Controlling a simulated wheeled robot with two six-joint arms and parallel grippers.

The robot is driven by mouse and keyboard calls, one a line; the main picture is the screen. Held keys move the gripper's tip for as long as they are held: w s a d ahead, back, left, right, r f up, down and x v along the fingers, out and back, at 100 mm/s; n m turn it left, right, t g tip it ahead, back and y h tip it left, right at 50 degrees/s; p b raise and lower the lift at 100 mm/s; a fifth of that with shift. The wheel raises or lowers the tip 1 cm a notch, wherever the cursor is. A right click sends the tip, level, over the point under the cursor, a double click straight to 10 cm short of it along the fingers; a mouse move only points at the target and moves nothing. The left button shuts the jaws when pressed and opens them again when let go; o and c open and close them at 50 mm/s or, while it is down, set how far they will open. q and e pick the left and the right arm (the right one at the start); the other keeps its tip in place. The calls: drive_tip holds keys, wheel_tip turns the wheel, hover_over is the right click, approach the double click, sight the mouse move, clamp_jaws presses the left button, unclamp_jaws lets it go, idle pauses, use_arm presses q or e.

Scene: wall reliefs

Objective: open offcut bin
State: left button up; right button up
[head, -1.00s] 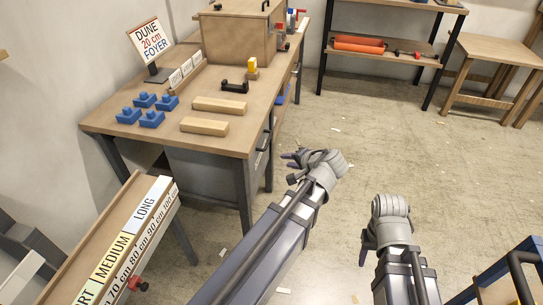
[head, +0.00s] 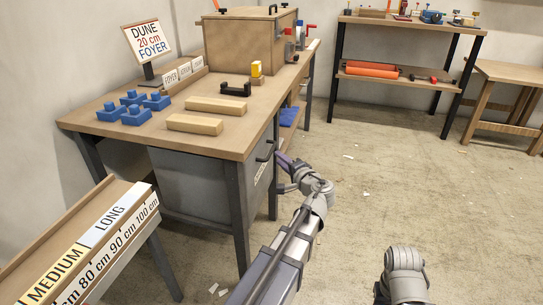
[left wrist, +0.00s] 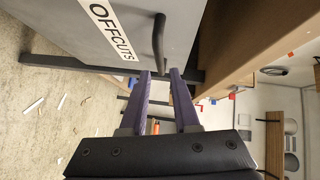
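The offcut bin (head: 198,182) is a grey front under the wooden workbench, with a dark bar handle (head: 266,153) and a white label on its side facing right. In the left wrist view the label reads OFFCUTS (left wrist: 108,25), and the dark handle (left wrist: 158,42) stands just beyond my fingertips. The bin looks shut. My left gripper (head: 281,164) is beside the handle. In the left wrist view its two purple fingers (left wrist: 167,76) are apart with nothing between them. My right gripper (head: 381,293) is low at the bottom right, its fingers mostly hidden.
The workbench (head: 130,143) carries blue blocks (head: 136,115), wooden bars (head: 194,124), a sign and a wooden box (head: 240,45). A ruled length shelf (head: 60,245) stands at the lower left. A shelf unit (head: 405,75) is at the back. Floor on the right is clear apart from scraps.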

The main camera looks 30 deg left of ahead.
sight(271, 150)
use_arm(q)
drive_tip(key=b+x, duration=0.1)
drive_tip(key=x, duration=0.6)
drive_tip(key=shift+w+a, duration=0.2)
drive_tip(key=shift+a, duration=0.05)
clamp_jaws()
drive_tip(key=shift+f, duration=0.1)
idle(1.1)
